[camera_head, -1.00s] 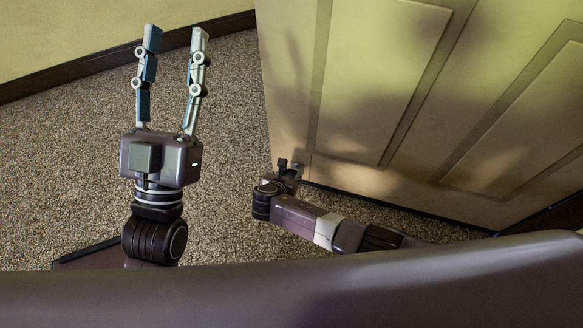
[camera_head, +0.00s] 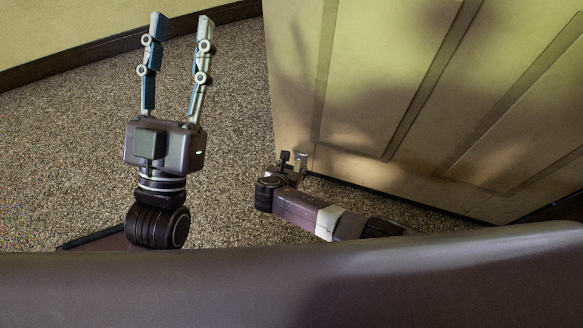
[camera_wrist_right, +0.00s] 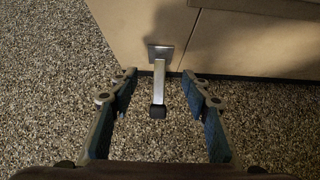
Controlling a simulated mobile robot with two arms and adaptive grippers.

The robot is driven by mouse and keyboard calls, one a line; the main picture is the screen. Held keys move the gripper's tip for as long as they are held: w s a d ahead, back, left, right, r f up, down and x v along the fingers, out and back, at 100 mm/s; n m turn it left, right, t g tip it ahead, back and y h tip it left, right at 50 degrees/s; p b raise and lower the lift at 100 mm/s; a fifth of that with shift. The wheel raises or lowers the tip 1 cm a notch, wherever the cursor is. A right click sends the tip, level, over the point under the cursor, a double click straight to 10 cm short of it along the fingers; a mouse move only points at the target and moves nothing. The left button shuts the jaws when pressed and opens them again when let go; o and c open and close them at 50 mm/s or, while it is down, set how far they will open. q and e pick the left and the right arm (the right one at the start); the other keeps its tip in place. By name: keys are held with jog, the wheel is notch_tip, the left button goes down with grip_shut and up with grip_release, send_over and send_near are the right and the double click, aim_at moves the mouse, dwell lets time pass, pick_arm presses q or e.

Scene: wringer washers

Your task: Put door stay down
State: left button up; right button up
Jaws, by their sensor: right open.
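The door stay (camera_wrist_right: 159,83) shows in the right wrist view as a short metal bar with a black tip. It is fixed by a square plate to the bottom part of the door (camera_wrist_right: 240,40) and sticks out toward the camera. My right gripper (camera_wrist_right: 159,76) is open, with one finger on each side of the stay and a gap to both. In the head view my right gripper (camera_head: 291,161) is small beside the lower corner of the door (camera_head: 370,90), and the stay cannot be made out there. My left gripper (camera_head: 182,21) is open and empty above the carpet.
Speckled carpet (camera_head: 60,150) covers the floor and is clear around my left gripper. A dark baseboard (camera_head: 100,46) runs along the yellow wall at the upper left. The panelled door fills the upper right of the head view.

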jog(key=shift+r, duration=0.1)
jog(key=v, duration=1.2)
dwell(0.4)
